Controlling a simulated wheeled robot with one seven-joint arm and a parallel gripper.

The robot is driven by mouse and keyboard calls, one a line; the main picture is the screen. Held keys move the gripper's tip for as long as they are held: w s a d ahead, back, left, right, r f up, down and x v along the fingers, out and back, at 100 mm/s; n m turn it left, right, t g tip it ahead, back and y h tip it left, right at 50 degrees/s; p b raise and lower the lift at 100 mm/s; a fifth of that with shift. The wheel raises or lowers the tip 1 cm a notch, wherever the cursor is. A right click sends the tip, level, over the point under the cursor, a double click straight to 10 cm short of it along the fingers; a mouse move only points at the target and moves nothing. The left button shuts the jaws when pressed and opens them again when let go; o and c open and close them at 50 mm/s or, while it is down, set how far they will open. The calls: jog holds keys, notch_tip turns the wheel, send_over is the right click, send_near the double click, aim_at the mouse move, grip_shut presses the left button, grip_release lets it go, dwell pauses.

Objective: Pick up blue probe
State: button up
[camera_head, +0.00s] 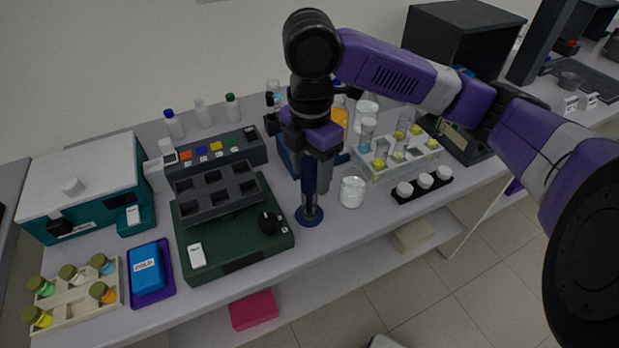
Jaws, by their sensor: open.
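The blue probe (309,192) is a dark blue upright rod on a round blue foot, standing on the bench right of the green device. My gripper (316,168) points down at the probe's upper part, with a grey finger close beside it on the right. The jaws are open. The probe's top is hidden behind the gripper, and I cannot tell whether a finger touches it.
A green device (236,256) with a dark rack and black knob is close on the left. A clear jar (352,192) stands just right of the probe. A tube rack (408,158) and black strip of white caps (421,189) are further right. The bench's front edge is near.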

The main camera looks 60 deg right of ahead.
jog(key=shift+f, duration=0.25)
jog(key=c, duration=1.2)
jog(key=shift+r, duration=0.1)
